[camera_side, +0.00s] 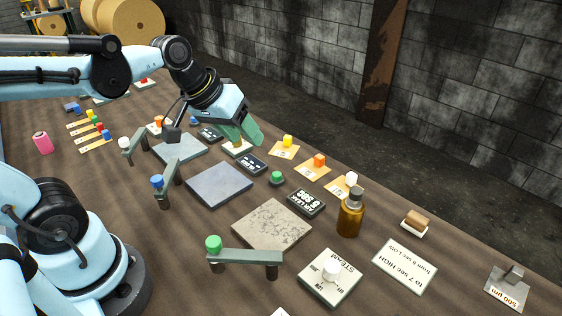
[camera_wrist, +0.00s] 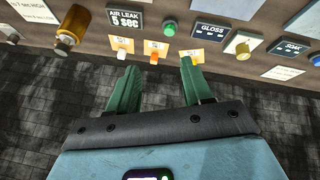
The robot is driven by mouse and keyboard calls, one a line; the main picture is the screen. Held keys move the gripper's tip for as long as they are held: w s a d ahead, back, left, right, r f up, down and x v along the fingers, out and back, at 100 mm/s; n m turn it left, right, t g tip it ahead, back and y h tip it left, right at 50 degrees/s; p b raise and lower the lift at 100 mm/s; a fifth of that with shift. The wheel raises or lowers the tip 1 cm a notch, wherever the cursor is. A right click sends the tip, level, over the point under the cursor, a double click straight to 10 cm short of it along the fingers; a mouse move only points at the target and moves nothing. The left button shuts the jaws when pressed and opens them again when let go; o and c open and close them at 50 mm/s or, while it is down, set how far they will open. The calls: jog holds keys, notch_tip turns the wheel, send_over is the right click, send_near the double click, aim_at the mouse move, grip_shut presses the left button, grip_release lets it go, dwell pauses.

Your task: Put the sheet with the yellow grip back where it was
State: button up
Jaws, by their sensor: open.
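A yellow block grip (camera_side: 287,142) stands on a pale yellow sheet (camera_side: 279,153) in a row to the right of my gripper in the side view. The similar sheets beside it carry an orange grip (camera_side: 319,160) and a white grip (camera_side: 350,178). In the wrist view the orange grip (camera_wrist: 153,58) shows between my fingers, and a yellow sheet (camera_wrist: 196,53) shows near the right finger, partly covered by it. My gripper (camera_side: 251,138) is open with nothing visible between its green fingers, above the work near a white knob plate.
Grey slabs (camera_side: 219,185) and a speckled slab (camera_side: 271,224) lie mid-table. Grey bridge brackets with coloured knobs (camera_side: 245,258) stand beside them. An amber bottle (camera_side: 350,214) stands right of the speckled slab. Strips with small coloured blocks (camera_side: 95,144) lie at the left.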

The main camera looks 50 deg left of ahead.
jog(key=s+f+m, duration=0.1)
jog(key=s+f+m+t+y, duration=0.1)
jog(key=s+m, duration=0.1)
jog(key=shift+s+d+f, duration=0.1)
jog(key=shift+s+d, duration=0.1)
